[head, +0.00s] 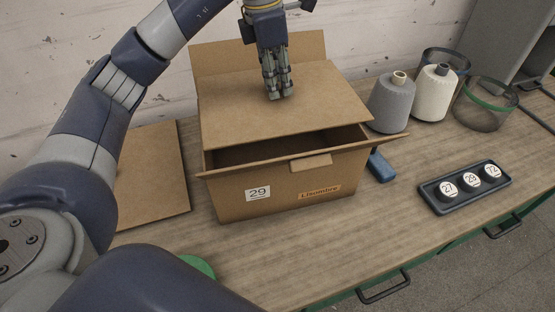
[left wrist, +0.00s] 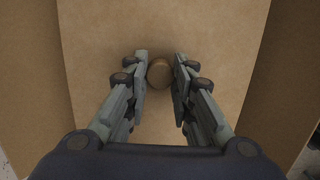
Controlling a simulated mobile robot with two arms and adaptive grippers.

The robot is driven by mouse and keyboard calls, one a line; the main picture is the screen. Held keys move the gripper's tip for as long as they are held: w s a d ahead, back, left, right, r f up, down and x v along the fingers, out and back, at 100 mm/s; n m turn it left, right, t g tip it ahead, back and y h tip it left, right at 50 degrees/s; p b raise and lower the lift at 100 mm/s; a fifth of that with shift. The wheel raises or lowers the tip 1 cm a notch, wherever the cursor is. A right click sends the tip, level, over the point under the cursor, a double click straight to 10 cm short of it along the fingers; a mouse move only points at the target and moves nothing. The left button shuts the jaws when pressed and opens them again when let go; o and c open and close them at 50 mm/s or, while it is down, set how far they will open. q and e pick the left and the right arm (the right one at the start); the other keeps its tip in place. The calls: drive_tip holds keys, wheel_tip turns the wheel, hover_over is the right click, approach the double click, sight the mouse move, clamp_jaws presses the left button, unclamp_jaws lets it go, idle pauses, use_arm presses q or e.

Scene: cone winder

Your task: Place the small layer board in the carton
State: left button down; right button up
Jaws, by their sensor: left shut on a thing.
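The small layer board (head: 240,105) is a flat brown sheet over the mouth of the carton. The open carton (head: 290,190) stands on the table with label 29 on its front and its flaps folded out. A dark gap shows between the board's near edge and the carton's front wall. My left gripper (head: 281,95) points down at the middle of the board and is shut on its round knob. The left wrist view shows the knob (left wrist: 159,73) between the fingers (left wrist: 160,85), with the board (left wrist: 110,30) beneath. Whether the board touches the carton walls I cannot tell.
Another brown board (head: 155,175) lies left of the carton.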

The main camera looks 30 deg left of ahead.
sight(277, 105)
use_arm(q)
wheel_tip(277, 105, down, 7)
drive_tip(key=shift+w+a+r, duration=0.1)
drive_tip(key=shift+w, duration=0.05)
wheel_tip(277, 105, down, 14)
drive_tip(key=p, duration=0.3)
wheel_tip(277, 105, down, 4)
drive_tip(key=shift+f+p, duration=0.1)
drive_tip(key=shift+p, duration=0.45)
drive_tip(key=shift+f, duration=0.3)
drive_tip(key=c, duration=1.4)
unclamp_jaws()
drive_tip(key=shift+o, duration=0.2)
drive_tip(key=shift+r, duration=0.1)
